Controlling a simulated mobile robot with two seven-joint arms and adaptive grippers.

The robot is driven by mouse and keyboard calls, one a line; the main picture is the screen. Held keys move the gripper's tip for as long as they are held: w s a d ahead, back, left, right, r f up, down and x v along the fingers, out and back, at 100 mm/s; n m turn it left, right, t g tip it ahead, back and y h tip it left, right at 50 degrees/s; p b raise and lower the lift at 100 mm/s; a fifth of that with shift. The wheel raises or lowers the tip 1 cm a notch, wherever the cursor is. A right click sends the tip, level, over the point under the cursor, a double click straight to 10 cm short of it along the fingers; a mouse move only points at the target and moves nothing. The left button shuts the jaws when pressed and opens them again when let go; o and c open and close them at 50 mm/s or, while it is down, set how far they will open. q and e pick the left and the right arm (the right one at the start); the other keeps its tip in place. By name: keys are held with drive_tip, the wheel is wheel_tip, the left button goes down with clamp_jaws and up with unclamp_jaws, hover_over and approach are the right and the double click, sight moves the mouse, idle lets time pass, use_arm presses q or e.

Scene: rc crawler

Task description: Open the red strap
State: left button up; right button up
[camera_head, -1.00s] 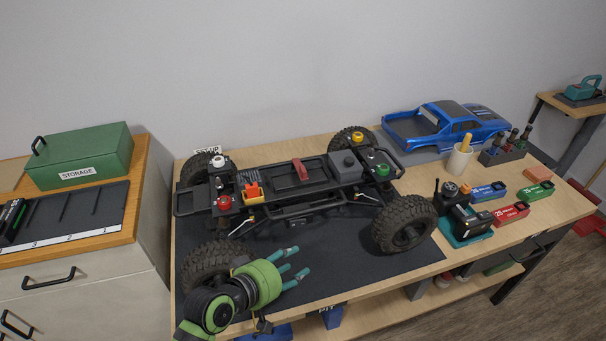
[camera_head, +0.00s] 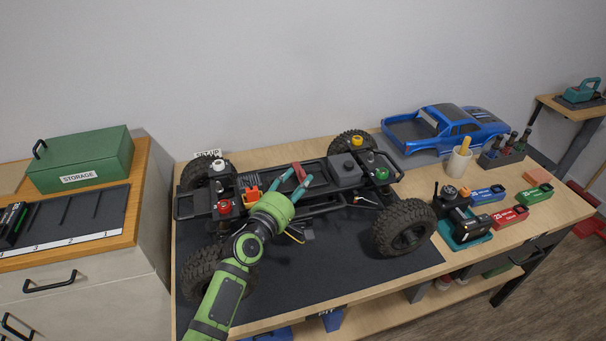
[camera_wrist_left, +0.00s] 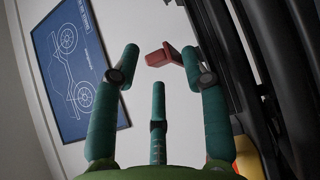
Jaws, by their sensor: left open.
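The red strap (camera_head: 299,172) stands up from the middle of the black chassis of the RC crawler (camera_head: 318,198) on the table. In the left wrist view the red strap (camera_wrist_left: 162,55) shows beyond and between the fingertips, closer to the right-hand finger. My left gripper (camera_head: 298,180) reaches over the near side of the chassis with its teal fingers at the strap. Its fingers are spread in the left wrist view (camera_wrist_left: 158,74). Whether a finger touches the strap I cannot tell. My right gripper is out of view.
Orange (camera_head: 251,192), red (camera_head: 225,207) and green (camera_head: 381,173) parts and a grey block (camera_head: 345,169) sit on the chassis near the strap. Large tyres (camera_head: 404,227) stand at its corners. A blue truck body (camera_head: 445,130) lies behind right. The dark mat (camera_head: 330,275) in front is bare.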

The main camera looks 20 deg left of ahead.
sight(301, 178)
use_arm(q)
drive_tip(key=shift+w+d, duration=0.15)
drive_tip(key=shift+w, duration=0.75)
drive_tip(key=shift+w+d, duration=0.15)
drive_tip(key=shift+w, duration=0.7)
